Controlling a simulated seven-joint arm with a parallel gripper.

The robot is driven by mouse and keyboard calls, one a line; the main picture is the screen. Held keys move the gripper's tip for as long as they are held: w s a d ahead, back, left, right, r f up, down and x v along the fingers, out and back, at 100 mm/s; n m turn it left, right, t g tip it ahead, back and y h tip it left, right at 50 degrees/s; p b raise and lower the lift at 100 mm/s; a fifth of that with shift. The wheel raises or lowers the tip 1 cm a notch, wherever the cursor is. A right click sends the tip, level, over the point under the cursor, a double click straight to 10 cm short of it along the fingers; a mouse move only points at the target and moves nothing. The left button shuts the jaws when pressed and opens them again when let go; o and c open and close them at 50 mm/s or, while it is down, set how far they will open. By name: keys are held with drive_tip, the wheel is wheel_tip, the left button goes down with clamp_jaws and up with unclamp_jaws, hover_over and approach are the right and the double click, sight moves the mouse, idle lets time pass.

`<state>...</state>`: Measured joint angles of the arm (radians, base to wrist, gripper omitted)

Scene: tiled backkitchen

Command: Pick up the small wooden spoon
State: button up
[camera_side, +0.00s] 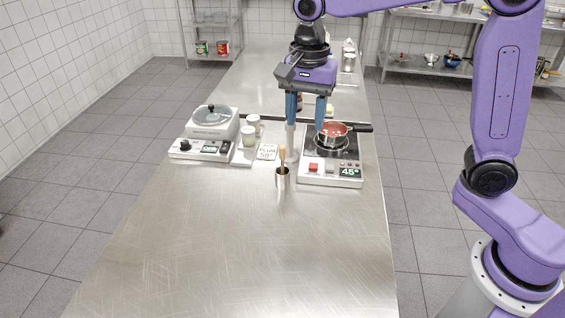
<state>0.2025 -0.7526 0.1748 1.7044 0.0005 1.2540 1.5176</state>
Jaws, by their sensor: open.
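A red pan (333,129) with a dark handle sits on a hot plate (331,174) reading 45°. To the left are a white appliance with a lid (211,118), white jars (248,131) and a small sign (267,152). The table's front (240,255) is clear.

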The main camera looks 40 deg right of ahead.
drive_tip(key=w+r+m, duration=0.1)
drive_tip(key=w+m, duration=0.6)
drive_tip(key=m, duration=0.2)
approach(282, 159)
drive_tip(key=f, duration=0.3)
drive_tip(key=w+d+f, duration=0.1)
drive_tip(key=f, duration=0.1)
drive_tip(key=shift+s+a+f, duration=0.1)
drive_tip(key=shift+a+f, duration=0.05)
drive_tip(key=shift+f, duration=1.2)
drive_tip(key=shift+a+f, duration=0.2)
drive_tip(key=shift+f, duration=1.15)
clamp_jaws()
